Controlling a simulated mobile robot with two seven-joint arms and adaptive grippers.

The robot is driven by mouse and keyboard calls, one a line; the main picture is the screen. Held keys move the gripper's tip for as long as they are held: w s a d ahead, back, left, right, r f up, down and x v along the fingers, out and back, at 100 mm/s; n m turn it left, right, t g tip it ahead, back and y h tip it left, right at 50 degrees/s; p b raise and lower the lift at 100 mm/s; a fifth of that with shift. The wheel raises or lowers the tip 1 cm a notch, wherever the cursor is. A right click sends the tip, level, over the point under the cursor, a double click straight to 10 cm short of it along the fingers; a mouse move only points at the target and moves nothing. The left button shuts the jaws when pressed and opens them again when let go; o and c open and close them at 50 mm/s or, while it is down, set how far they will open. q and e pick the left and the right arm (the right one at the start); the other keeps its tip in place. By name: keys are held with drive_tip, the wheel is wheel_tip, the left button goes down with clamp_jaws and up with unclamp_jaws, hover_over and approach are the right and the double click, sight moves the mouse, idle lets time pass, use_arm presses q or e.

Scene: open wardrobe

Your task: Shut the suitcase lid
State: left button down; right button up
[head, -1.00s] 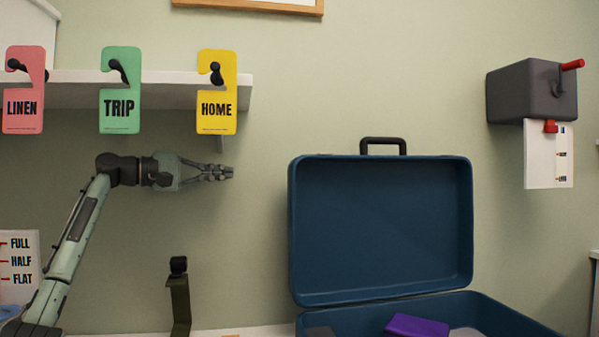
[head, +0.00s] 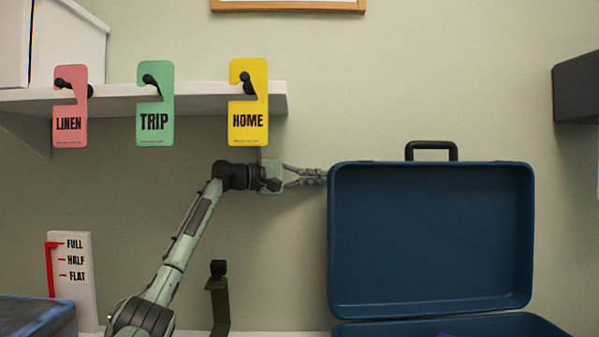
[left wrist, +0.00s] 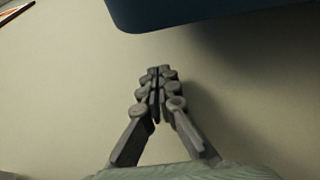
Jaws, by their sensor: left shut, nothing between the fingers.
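The blue suitcase stands open. Its lid (head: 430,240) is upright, with its inner side facing me and a black handle (head: 431,151) on its top edge. The suitcase base (head: 370,329) shows only as a strip at the bottom of the head view. My left gripper (head: 322,176) is shut and empty, its tips at the lid's upper left edge; I cannot tell whether they touch. In the left wrist view, the shut fingers (left wrist: 160,73) point toward the lid's blue edge (left wrist: 190,12), with a gap of wall between. My right gripper is not in view.
A white shelf (head: 200,98) with pink, green and yellow tags hangs above my left arm. A dark olive stand (head: 219,300) is below it. A FULL/HALF/FLAT gauge (head: 75,275) is at left. A grey box (head: 577,88) is on the wall at right.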

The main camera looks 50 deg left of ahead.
use_arm(q)
drive_tip(key=shift+s+d+r+b, duration=0.15)
drive_tip(key=shift+s+d+b, duration=0.4)
drive_tip(key=shift+s+d, duration=0.9)
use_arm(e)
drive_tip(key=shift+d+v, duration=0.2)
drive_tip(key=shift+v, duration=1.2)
use_arm(q)
drive_tip(key=shift+d, duration=0.15)
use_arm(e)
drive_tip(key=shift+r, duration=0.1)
